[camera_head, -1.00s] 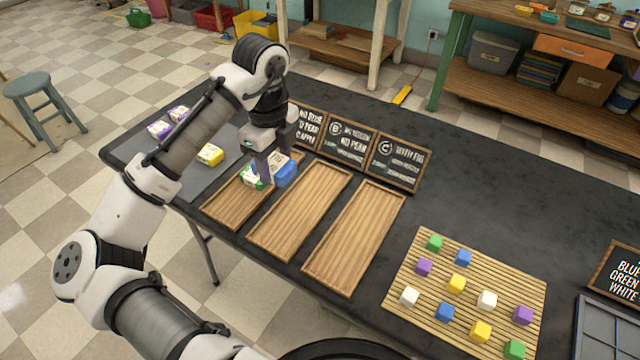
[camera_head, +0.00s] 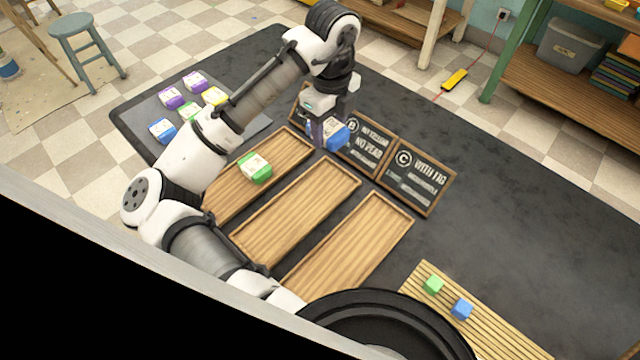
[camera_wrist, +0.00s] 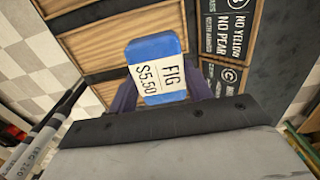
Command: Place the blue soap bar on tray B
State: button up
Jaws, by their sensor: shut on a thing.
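The blue soap bar (camera_head: 335,134) is held by my gripper (camera_head: 324,130), which is shut on it. In the wrist view the soap bar (camera_wrist: 152,50) sits between my fingers, its white label reading FIG $5.50. In the head view it appears at the far end of tray B (camera_head: 295,215), just in front of the B sign (camera_head: 368,143); its height above the tray is hard to tell. Tray B is the middle wooden tray and its visible surface is empty. The B sign reads NO YELLOW, NO PEAR.
The left tray (camera_head: 222,200) holds a green soap bar (camera_head: 255,168). The right tray (camera_head: 350,250) is empty, with the C sign (camera_head: 420,182) behind it. Several soap bars, including another blue one (camera_head: 162,130), lie on the grey mat at left. A slatted mat (camera_head: 470,330) holds coloured cubes.

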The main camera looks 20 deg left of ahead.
notch_tip(320, 180, down, 17)
jog(key=shift+f+p, duration=0.1)
jog(key=shift+p, duration=0.65)
jog(key=shift+f, duration=0.15)
jog(key=o, duration=1)
jog(key=shift+o, duration=0.2)
notch_tip(320, 180, up, 12)
jog(key=b, duration=0.1)
jog(key=shift+r, duration=0.25)
